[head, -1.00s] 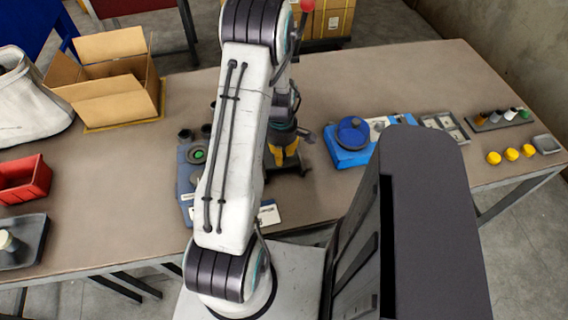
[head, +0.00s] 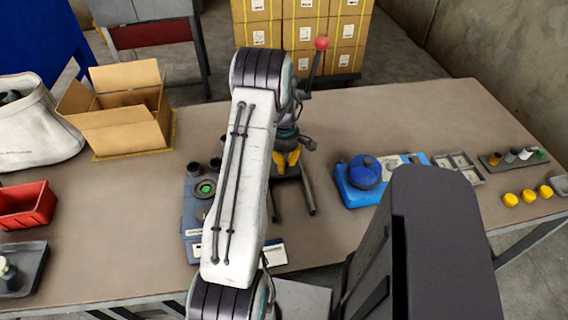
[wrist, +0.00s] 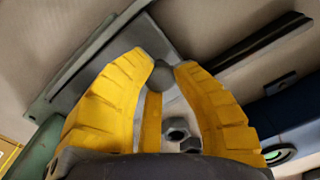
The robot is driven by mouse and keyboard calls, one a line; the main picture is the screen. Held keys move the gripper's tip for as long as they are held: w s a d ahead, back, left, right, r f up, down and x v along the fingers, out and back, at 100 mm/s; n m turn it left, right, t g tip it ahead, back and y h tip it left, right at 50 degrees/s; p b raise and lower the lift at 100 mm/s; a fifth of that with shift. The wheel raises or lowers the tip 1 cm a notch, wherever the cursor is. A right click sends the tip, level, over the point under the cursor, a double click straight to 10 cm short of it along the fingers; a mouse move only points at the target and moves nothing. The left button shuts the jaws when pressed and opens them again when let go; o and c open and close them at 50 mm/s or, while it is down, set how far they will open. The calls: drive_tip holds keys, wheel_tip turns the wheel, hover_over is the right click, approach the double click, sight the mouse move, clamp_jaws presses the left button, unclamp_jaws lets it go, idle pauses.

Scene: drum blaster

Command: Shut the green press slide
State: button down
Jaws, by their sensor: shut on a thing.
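My gripper (head: 287,160) has yellow fingers and points down over the middle of the table in the head view. In the wrist view its fingers (wrist: 165,66) are closed on a small grey round knob (wrist: 158,78). The knob stands over a grey metal plate (wrist: 120,62). A green rounded part (wrist: 35,150) shows at the lower left of the wrist view, probably the press. In the head view a lever with a red ball (head: 321,43) rises behind my arm, and dark rails (head: 307,190) stick out below the gripper. My arm hides most of the press.
A blue device with a round top (head: 362,172) stands right of the gripper. A blue-grey box with a green button (head: 205,188) is to its left, partly behind my arm. A carton (head: 120,130) and a red bin (head: 25,205) lie further left. Yellow caps (head: 527,196) sit at right.

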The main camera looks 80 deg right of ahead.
drive_tip(key=shift+d, duration=0.15)
drive_tip(key=c, duration=0.9)
unclamp_jaws()
drive_tip(key=shift+w, duration=0.1)
drive_tip(key=shift+c, duration=0.2)
wheel_tip(320, 180, up, 12)
idle(0.4)
